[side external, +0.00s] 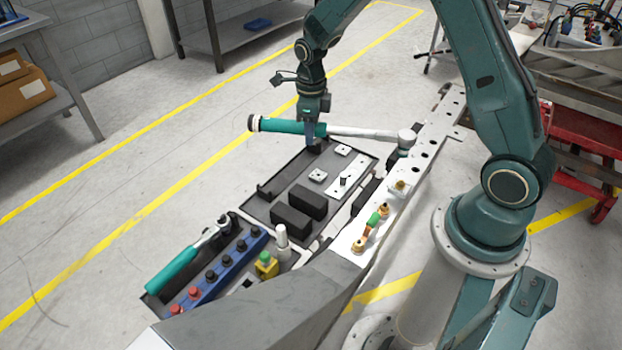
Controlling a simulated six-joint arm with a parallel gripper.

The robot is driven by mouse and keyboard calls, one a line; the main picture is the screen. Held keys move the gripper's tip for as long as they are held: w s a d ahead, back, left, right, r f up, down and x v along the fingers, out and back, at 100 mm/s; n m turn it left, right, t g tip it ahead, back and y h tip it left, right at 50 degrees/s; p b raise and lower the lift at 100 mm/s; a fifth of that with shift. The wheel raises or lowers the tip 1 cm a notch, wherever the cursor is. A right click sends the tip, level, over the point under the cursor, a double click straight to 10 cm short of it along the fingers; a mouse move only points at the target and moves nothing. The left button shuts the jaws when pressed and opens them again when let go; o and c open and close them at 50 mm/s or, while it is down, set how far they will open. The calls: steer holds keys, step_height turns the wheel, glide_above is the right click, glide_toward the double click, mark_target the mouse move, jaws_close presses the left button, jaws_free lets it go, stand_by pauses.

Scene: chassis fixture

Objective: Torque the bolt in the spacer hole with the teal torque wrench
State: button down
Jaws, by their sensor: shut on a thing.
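The long teal-handled torque wrench (360,132) lies nearly level, its grip end to the left and its silver head (406,138) to the right. My gripper (314,138) points down and is shut on the teal handle near where it meets the silver shaft. The wrench head is at the holed chassis rail (427,152); I cannot tell whether it touches or is seated. No bolt shows under the head, which hides that spot. A brass-coloured fitting (400,187) sits on the rail nearer the camera.
A dark tray (262,205) with black blocks and small pale plates lies below the wrench. A second teal-handled tool (172,270) rests in a holder at lower left, beside a blue rack (215,272). A green-and-brass fitting (374,221) lies on the rail. Open floor lies left.

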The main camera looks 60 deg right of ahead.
steer(key=shift+s+a+r+m, duration=0.25)
steer(key=shift+s+r+m, duration=0.2)
steer(key=shift+s, duration=0.25)
steer(key=shift+f, duration=0.25)
step_height(320, 180, down, 6)
stand_by(1.0)
steer(key=shift+f, duration=1.15)
stand_by(0.7)
steer(key=shift+w+d+m, duration=0.2)
steer(key=shift+d+m, duration=0.15)
steer(key=shift+d, duration=0.45)
steer(key=shift+w+d+m, duration=0.25)
steer(key=shift+d+m, duration=0.1)
steer(key=shift+d, duration=0.4)
steer(key=shift+w+d+m, duration=0.2)
steer(key=shift+d+m, duration=0.15)
steer(key=shift+d, duration=0.45)
stand_by(1.6)
